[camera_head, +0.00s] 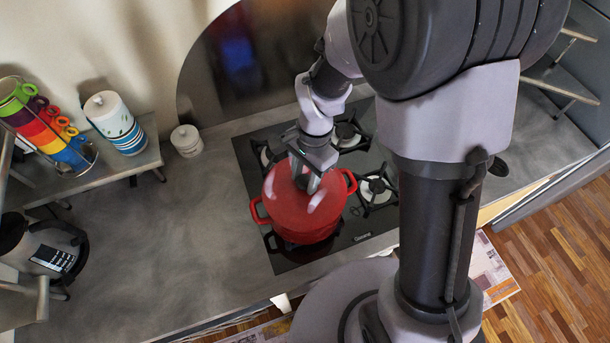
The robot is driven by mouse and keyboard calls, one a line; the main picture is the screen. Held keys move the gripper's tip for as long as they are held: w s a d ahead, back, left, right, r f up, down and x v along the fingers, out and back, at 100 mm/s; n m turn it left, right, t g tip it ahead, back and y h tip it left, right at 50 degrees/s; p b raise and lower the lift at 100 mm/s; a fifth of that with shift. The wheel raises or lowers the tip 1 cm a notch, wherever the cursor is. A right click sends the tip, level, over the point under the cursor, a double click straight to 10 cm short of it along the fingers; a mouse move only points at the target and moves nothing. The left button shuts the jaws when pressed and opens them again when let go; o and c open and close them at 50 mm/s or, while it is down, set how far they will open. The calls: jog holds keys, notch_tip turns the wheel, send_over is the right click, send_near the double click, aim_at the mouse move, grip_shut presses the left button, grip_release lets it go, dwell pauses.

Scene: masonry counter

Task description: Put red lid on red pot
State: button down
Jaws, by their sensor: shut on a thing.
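The red pot (303,237) stands on the black gas hob, with a side handle showing at its left and another at its right. The red lid (290,212) is over the pot's mouth and covers it from this view. I cannot tell whether it rests fully on the rim or is slightly above it. My gripper (308,183) points down at the middle of the lid and is shut on it, seemingly at its knob. The knob is hidden by the fingers.
The gas hob (375,222) has burners to the right of and behind the pot. A small white jar (186,140) stands at the back. A shelf at left holds a paper roll (114,122) and coloured mugs (48,125). A kettle (40,245) is far left. The counter left of the hob is clear.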

jog(key=shift+f+b, duration=0.3)
jog(key=shift+f, duration=0.05)
jog(key=c, duration=0.8)
grip_release()
jog(key=shift+c, duration=0.2)
jog(key=shift+r, duration=0.1)
notch_tip(320, 180, up, 17)
jog(key=w+d+p, duration=0.2)
jog(key=p, duration=0.1)
jog(key=s+d+f+n+t+b, duration=0.2)
jog(key=s+f+b, duration=0.4)
jog(key=b, duration=0.5)
jog(key=s+d+f+n+t+b, duration=0.2)
jog(key=s+f+t+b, duration=0.3)
jog(key=b, duration=0.7)
notch_tip(320, 180, down, 4)
jog(key=shift+s+d+r+n+y, duration=0.1)
jog(key=shift+s+d+n+y, duration=0.2)
jog(key=shift+s+n, duration=0.75)
jog(key=shift+s, duration=0.15)
